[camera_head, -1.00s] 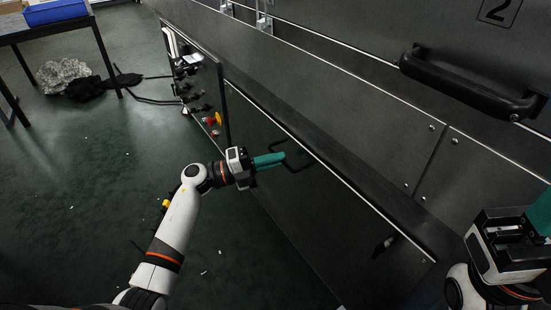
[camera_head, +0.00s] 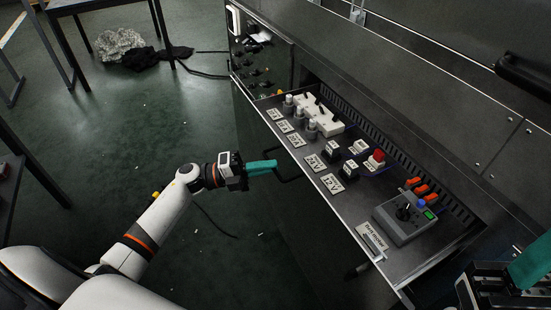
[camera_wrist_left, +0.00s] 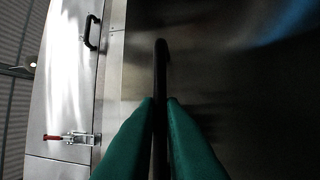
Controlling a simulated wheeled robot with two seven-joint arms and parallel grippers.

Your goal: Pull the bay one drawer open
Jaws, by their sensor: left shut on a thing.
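The drawer (camera_head: 346,225) is pulled out of the dark machine, and its inside shows in the head view. Labelled items, a white power strip, small bottles and a grey control box lie in it. My left gripper (camera_head: 276,167) has green fingers shut on the black drawer handle (camera_head: 292,178) on the drawer front. In the left wrist view the handle (camera_wrist_left: 161,75) runs between the two green fingertips. My right gripper (camera_head: 504,287) is partly visible at the lower right edge, away from the drawer handle; its fingertips are cut off.
A control panel (camera_head: 262,58) with knobs stands beyond the drawer. A table (camera_head: 100,5) stands at the upper left, with crumpled foil (camera_head: 120,44) and black cloth on the floor. The green floor before the drawer is mostly clear.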

